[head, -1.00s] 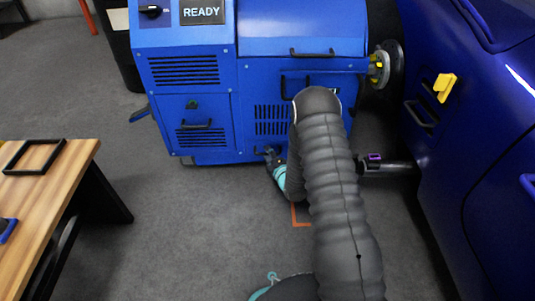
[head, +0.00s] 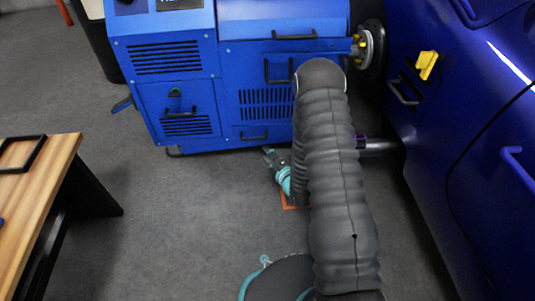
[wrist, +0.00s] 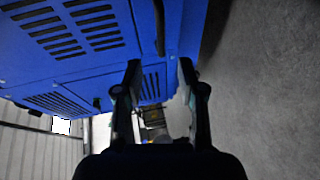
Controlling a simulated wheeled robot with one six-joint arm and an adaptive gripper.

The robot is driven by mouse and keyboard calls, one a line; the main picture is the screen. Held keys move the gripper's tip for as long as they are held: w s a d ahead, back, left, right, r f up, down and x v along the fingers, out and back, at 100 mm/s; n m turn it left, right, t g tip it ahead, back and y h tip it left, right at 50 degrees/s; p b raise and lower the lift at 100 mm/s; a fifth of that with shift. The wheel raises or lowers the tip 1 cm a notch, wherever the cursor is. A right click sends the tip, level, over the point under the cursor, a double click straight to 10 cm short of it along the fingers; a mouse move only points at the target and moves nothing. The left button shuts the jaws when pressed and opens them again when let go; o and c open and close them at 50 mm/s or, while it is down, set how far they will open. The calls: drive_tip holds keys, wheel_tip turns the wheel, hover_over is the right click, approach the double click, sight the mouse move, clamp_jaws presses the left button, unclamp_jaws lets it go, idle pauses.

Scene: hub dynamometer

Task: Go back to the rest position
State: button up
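My gripper (head: 271,155) hangs low in front of the blue dynamometer cabinet (head: 225,100), below and to the right of its lowest black handle (head: 254,137). It is small and partly behind my arm in the head view. In the wrist view my gripper (wrist: 160,78) has its two dark fingers spread, with nothing between them. The blue cabinet (wrist: 80,45) with its slotted vents fills the upper left there. A gap of floor shows between gripper and cabinet in the head view.
A blue vehicle (head: 470,150) with a yellow piece (head: 427,65) stands close at the right. A wheel hub (head: 371,48) is between it and the cabinet. A wooden bench (head: 40,190) with a black frame is at the left. Grey floor (head: 170,220) is clear between.

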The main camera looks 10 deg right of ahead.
idle(0.3)
drive_tip(key=s+d+f+m+g+h, duration=0.2)
drive_tip(key=s+f+m+g, duration=0.4)
drive_tip(key=f, duration=0.5)
drive_tip(key=s+d+r+m+g+h, duration=0.2)
drive_tip(key=s+d+r+m+g, duration=0.15)
drive_tip(key=s+m+g, duration=0.2)
drive_tip(key=s+r+m+p, duration=0.3)
drive_tip(key=s+r, duration=0.4)
drive_tip(key=r, duration=1.1)
drive_tip(key=s+a+r+m+t+p, duration=0.1)
drive_tip(key=s+r+m+p, duration=0.2)
drive_tip(key=r, duration=1.5)
drive_tip(key=s+r+m+t+h+p, duration=0.1)
drive_tip(key=s+r+m+p, duration=0.2)
drive_tip(key=s+r, duration=0.8)
wheel_tip(320, 180, up, 7)
drive_tip(key=shift+s+a+r+p, duration=0.2)
drive_tip(key=shift+a+p, duration=0.15)
drive_tip(key=shift+p, duration=0.55)
